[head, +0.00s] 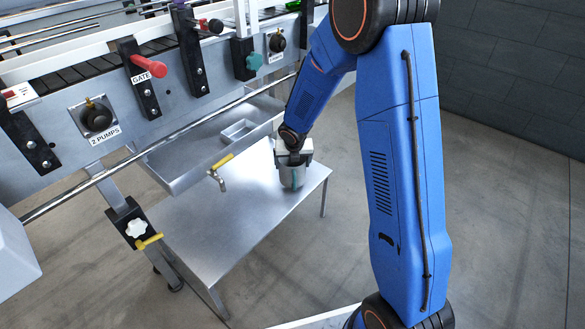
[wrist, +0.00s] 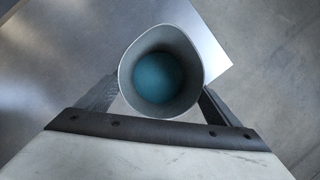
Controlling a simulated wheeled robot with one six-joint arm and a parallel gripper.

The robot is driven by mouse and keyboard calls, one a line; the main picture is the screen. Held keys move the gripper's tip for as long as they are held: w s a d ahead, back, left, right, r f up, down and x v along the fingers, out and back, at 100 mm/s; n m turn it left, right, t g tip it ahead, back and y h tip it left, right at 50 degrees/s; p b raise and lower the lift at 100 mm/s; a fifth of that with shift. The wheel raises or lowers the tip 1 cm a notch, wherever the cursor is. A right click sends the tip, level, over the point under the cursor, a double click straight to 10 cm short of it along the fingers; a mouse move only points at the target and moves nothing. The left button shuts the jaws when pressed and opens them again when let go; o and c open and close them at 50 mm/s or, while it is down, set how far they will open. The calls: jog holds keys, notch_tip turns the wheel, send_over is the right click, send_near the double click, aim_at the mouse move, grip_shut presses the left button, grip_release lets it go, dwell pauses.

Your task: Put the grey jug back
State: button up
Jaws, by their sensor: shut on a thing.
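The grey jug (head: 292,176) is upright at the right part of the low metal table (head: 225,225). My gripper (head: 291,160) is around the jug and shut on it. In the wrist view I look down into the jug (wrist: 126,80), with teal-coloured contents or a teal bottom (wrist: 158,78) inside. The gripper's fingers (wrist: 160,100) press on both sides of the jug. In the head view the jug's upper part is partly hidden by my gripper. I cannot tell whether the jug's base touches the tabletop.
A metal drip tray (head: 190,160) with a yellow-handled tap (head: 220,170) hangs left of the jug, under the machine panel with its knobs and red GATE handle (head: 148,66). The table's near left part is bare. Open floor lies to the right.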

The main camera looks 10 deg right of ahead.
jog(key=shift+f, duration=1.15)
jog(key=shift+f, duration=0.15)
jog(key=o, duration=1.6)
